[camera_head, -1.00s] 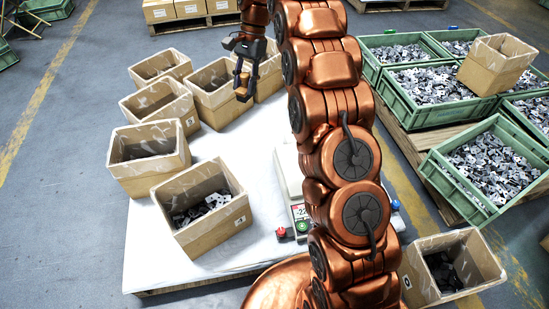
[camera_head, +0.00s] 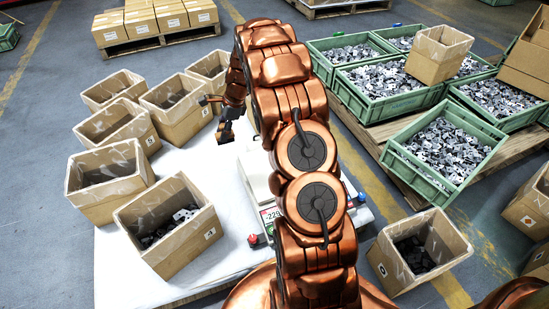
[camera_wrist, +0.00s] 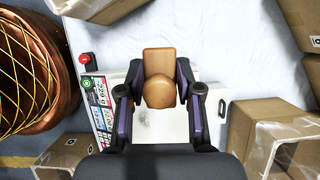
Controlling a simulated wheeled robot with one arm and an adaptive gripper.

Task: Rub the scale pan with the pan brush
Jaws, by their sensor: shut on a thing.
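My gripper (camera_head: 226,131) is shut on the pan brush (camera_wrist: 158,62), a tan wooden block with a rounded knob, seen between the dark fingers in the wrist view. The gripper also shows in the wrist view (camera_wrist: 159,80). The scale (camera_head: 268,214) stands on the white-covered pallet, partly hidden by my arm; its display shows a negative number. Its pale scale pan (camera_wrist: 165,127) shows below the brush in the wrist view. In the head view the gripper is just beyond and left of the pan (camera_head: 256,174). Contact between brush and pan cannot be told; the bristles are hidden.
Several open cardboard boxes (camera_head: 167,226) stand along the left and back of the white-covered pallet (camera_head: 120,262). Green crates of stamped parts (camera_head: 445,150) are at the right. Another box (camera_head: 420,250) stands at the lower right. A red button (camera_head: 252,240) is beside the display.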

